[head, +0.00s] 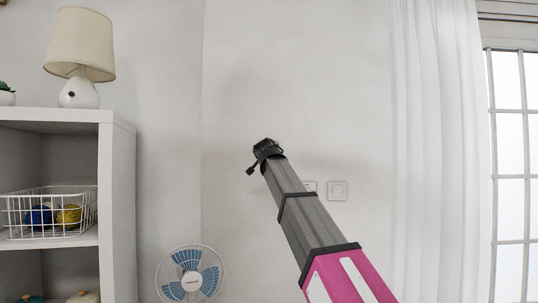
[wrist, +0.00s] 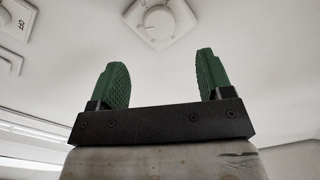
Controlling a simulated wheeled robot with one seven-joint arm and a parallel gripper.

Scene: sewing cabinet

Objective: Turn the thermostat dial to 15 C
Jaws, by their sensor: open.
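The thermostat shows in the wrist view as a white square plate with a round white dial (wrist: 158,19) at the top middle. Its markings are too small to read. My gripper (wrist: 160,72) has two green ridged fingers spread apart, with nothing between them. The dial lies beyond the fingertips, roughly in line with the gap and apart from both. In the head view my gripper (head: 262,152) is a small dark shape in front of the wall, and I cannot make out the thermostat there.
In the wrist view a white plate marked OFF (wrist: 17,19) is at the top left, with another plate (wrist: 8,62) below it. In the head view there are a wall plate (head: 338,190), a white shelf (head: 118,200), a lamp (head: 80,45), a fan (head: 190,275) and a curtain (head: 435,150).

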